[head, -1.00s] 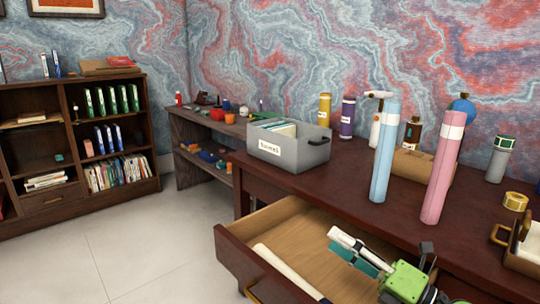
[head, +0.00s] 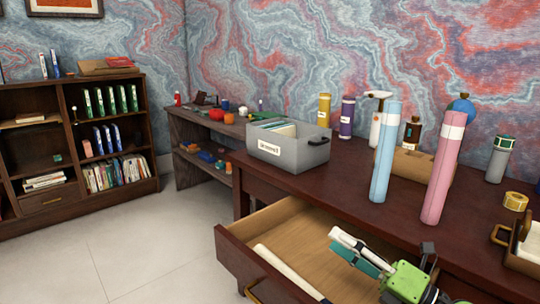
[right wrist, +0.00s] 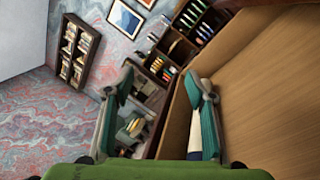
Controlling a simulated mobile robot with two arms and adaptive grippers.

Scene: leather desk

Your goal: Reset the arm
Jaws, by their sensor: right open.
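My right gripper (head: 336,241) has a green body and white-and-teal fingers. It is over the open desk drawer (head: 233,247) at the lower right of the head view. In the right wrist view its two fingers (right wrist: 160,82) stand wide apart, with nothing held between them. My left gripper is not in view.
On the dark desk stand a grey labelled box (head: 290,153), a blue tube (head: 386,150), a pink tube (head: 444,168) and several bottles at the back. A small wooden holder (head: 527,243) is at the right edge. Floor left of the drawer is clear.

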